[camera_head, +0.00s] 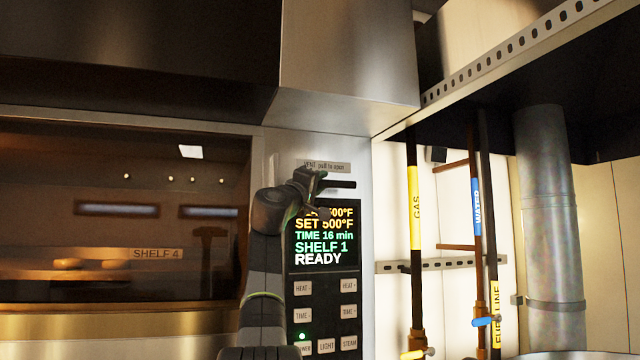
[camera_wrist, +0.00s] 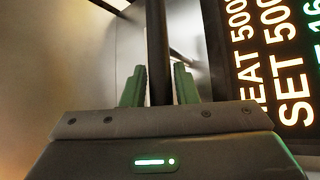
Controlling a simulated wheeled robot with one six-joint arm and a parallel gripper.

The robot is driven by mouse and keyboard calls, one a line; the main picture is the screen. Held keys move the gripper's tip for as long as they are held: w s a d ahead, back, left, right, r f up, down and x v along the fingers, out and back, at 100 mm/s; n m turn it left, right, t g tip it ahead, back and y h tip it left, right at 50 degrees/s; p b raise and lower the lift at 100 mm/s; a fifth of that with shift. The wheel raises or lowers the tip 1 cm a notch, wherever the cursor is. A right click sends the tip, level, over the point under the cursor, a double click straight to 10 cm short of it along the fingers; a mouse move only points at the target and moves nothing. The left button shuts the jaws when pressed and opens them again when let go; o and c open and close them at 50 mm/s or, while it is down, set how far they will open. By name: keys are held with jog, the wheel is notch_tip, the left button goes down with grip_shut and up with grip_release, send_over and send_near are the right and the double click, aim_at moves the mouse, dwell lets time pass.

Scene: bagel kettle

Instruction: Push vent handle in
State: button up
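The vent handle (camera_head: 338,184) is a dark bar on the oven's front panel, just below a small label (camera_head: 323,167) reading "VENT pull to open". My gripper (camera_head: 312,181) is at the handle's left part and hides some of it. In the wrist view, the dark handle bar (camera_wrist: 157,40) runs down between the two green fingers of my gripper (camera_wrist: 159,85). One finger stands on each side of the bar, very close to it. Whether both fingers press on it cannot be told. How far the handle stands out is unclear.
Below the handle is a lit display (camera_head: 325,236) reading "READY", with buttons under it. The oven window (camera_head: 120,215) is to the left, and a metal hood (camera_head: 345,60) overhangs above. Gas and water pipes (camera_head: 415,200) stand to the right.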

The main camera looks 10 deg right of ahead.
jog(key=shift+o, duration=1.1)
jog(key=shift+w+f, duration=0.1)
jog(key=shift+w, duration=0.1)
jog(key=shift+s, duration=0.1)
jog(key=shift+f, duration=0.1)
jog(key=shift+s+a+f+b, duration=0.2)
jog(key=shift+b, duration=0.25)
jog(key=b+v, duration=0.8)
jog(key=v, duration=0.5)
jog(key=shift+b, duration=0.4)
jog(key=shift+r, duration=0.25)
